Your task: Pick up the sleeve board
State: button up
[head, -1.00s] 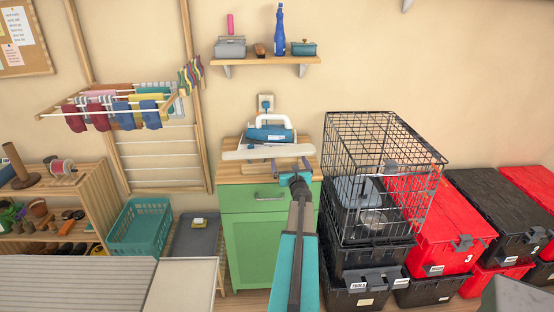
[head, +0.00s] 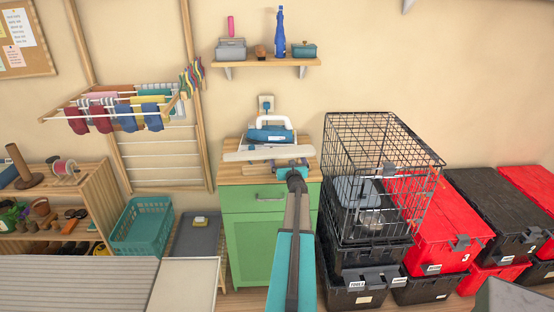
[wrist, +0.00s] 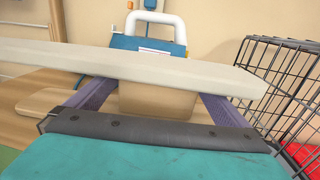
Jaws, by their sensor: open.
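The sleeve board (head: 262,153) is a long, pale, tapered board lying level above the top of the green cabinet (head: 240,198). In the wrist view its cream edge (wrist: 130,66) crosses the picture from left to right, with a tan wooden part under its middle. My gripper (head: 291,164) is at the near side of the board, right of its middle. In the wrist view my gripper (wrist: 153,92) is open, its two purple fingers reaching forward at either side of the tan part. The fingertips are partly hidden by the board; I cannot tell if they touch it.
A blue appliance with a white handle (head: 270,135) stands behind the board. A black wire cage (head: 372,150) on stacked totes rises close to the right. A wall shelf (head: 265,62) hangs above, and a drying rack (head: 110,105) is at the left.

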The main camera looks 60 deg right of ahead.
aim_at(287, 150)
dwell(0.5)
jog(key=c, duration=1.4)
jog(key=shift+c, duration=0.3)
jog(key=shift+r, duration=0.15)
jog(key=shift+r+b, duration=0.5)
jog(key=shift+r, duration=0.25)
jog(key=shift+r+b, duration=0.3)
jog(key=shift+r, duration=0.6)
jog(key=w+a+r+b+v, duration=0.1)
jog(key=b+v, duration=0.3)
jog(key=v, duration=1.1)
jog(key=shift+w+a+r+b, duration=0.25)
jog(key=shift+w+a+b, duration=0.15)
jog(key=shift+a, duration=0.4)
